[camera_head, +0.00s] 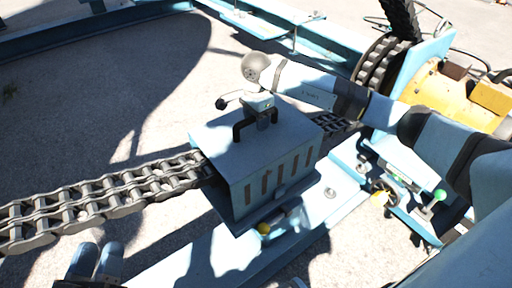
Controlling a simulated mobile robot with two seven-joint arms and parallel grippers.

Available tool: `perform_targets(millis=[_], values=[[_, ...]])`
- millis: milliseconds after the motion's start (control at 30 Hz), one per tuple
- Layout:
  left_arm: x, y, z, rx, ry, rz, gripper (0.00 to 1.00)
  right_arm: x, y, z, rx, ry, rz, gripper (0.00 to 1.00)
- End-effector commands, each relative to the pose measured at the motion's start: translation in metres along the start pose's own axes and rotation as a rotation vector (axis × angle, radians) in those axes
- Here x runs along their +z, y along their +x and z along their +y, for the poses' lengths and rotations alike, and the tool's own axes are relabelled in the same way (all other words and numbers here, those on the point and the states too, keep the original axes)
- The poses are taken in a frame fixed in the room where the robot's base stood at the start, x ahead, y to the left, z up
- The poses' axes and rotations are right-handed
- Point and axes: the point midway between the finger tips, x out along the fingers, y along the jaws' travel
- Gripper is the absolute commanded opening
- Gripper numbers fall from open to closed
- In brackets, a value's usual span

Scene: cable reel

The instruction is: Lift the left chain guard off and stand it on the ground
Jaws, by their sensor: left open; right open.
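The chain guard (235,150) is a light blue box with dark slots in its front side. It sits level over the chain (110,195), which runs into it from the left and comes out behind it on the right. A black handle (240,132) stands on its top. My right gripper (262,114) is open and points down at the handle, its fingers at or just over the bar; contact cannot be made out. My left gripper (95,262) shows only in part at the lower left edge, open, well away from the guard.
A blue frame beam (180,268) runs under the guard. A sprocket (378,68) and a yellow housing (440,100) stand at the right, with a green-knobbed lever (438,196) in front of them. Bare ground (70,115) lies open at the left behind the chain.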

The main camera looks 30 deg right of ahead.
Motion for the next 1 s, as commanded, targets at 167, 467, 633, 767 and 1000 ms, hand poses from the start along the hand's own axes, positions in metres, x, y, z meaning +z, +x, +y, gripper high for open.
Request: perform_targets(millis=[167, 467, 633, 767, 1000], values=[[0.0087, -0.0003, -0.0015, 0.001, -0.001, -0.027, 0.43, -0.0001, 0.0169, -0.0002, 0.000, 0.001, -0.001, 0.53], [0.0084, -0.0002, -0.0014, 0.001, -0.001, -0.029, 0.43, -0.0002, 0.0165, -0.0005, -0.001, 0.001, 0.000, 0.37], [0.0083, -0.0002, -0.0013, 0.001, -0.001, -0.029, 0.43, -0.0002, 0.0165, -0.0005, -0.001, 0.001, 0.000, 0.00], [0.0084, -0.0004, -0.0011, 0.001, -0.002, -0.029, 0.43, -0.0002, 0.0165, -0.0005, -0.001, 0.001, -0.001, 0.00], [0.0085, -0.0004, -0.0011, 0.001, -0.002, -0.029, 0.43, -0.0002, 0.0164, -0.0005, -0.001, 0.001, -0.001, 0.00]])
